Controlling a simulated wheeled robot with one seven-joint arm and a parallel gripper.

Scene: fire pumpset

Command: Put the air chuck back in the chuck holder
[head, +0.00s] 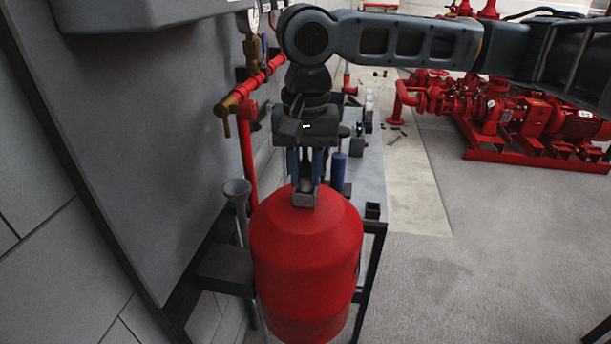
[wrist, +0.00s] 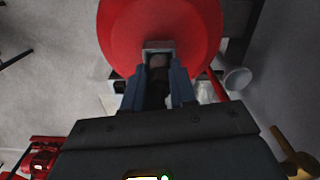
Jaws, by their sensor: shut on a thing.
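My gripper (head: 304,182) points down over the red cylinder's top, with its two blue fingers shut on a small dark rounded piece, apparently the air chuck (wrist: 157,62). In the wrist view the fingers of my gripper (wrist: 158,75) stand on both sides of it. A grey square bracket (wrist: 158,45) surrounds its far end; it also shows at the fingertips in the head view (head: 304,200). I cannot tell whether this bracket is the chuck holder, or how deep the piece sits. A dark square cup (head: 373,211) stands on the bench frame's corner, right of the cylinder.
The red cylinder (head: 306,258) is directly below my gripper. A grey funnel-shaped piece (head: 238,200) stands left of it on a dark shelf (head: 226,268). Red piping (head: 248,130) runs along the grey panel. Several bottles stand on the bench behind.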

